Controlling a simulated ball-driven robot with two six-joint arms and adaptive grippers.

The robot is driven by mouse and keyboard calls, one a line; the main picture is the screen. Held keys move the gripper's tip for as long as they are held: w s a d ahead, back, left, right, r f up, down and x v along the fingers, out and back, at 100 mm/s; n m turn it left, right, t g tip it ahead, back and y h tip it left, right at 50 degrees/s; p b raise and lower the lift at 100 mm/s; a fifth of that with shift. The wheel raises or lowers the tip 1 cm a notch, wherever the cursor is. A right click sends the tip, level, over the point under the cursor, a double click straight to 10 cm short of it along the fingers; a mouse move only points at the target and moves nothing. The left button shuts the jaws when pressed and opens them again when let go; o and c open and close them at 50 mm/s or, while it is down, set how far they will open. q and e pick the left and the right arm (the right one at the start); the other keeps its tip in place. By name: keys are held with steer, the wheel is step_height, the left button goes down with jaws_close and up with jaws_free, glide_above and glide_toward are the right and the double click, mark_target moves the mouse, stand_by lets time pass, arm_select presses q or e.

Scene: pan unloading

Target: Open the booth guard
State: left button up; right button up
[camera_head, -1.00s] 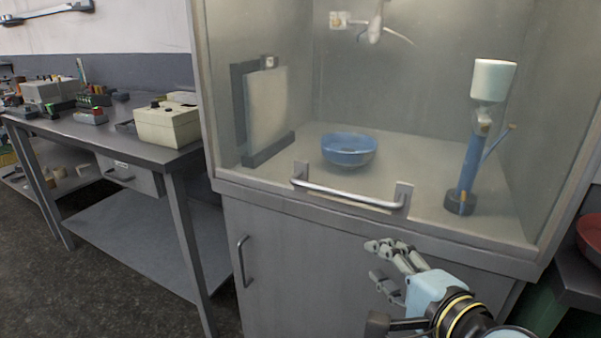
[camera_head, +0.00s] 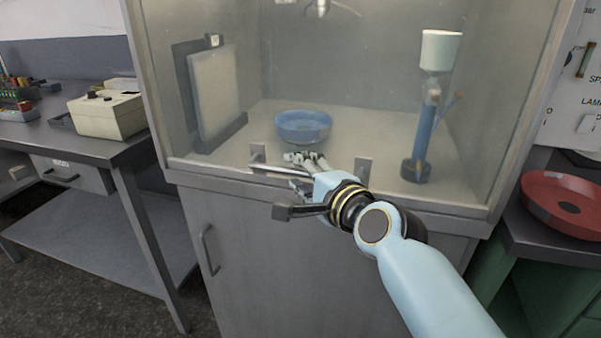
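The booth guard is a clear pane (camera_head: 300,60) on the front of a grey booth, and it is down. Its silver bar handle (camera_head: 268,167) runs along the lower edge between two brackets. My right gripper (camera_head: 303,172) is at the handle's middle and right part and hides that stretch. Its fingers look spread around the bar, but whether they touch or close on it cannot be told. My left gripper is not in view.
Behind the pane are a blue bowl (camera_head: 303,126), a blue stand with a white cup (camera_head: 424,120) and an upright panel (camera_head: 214,95). A grey bench (camera_head: 75,148) stands left. A red pan (camera_head: 566,203) sits on a counter at right.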

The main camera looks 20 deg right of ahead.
jaws_close()
stand_by(0.5)
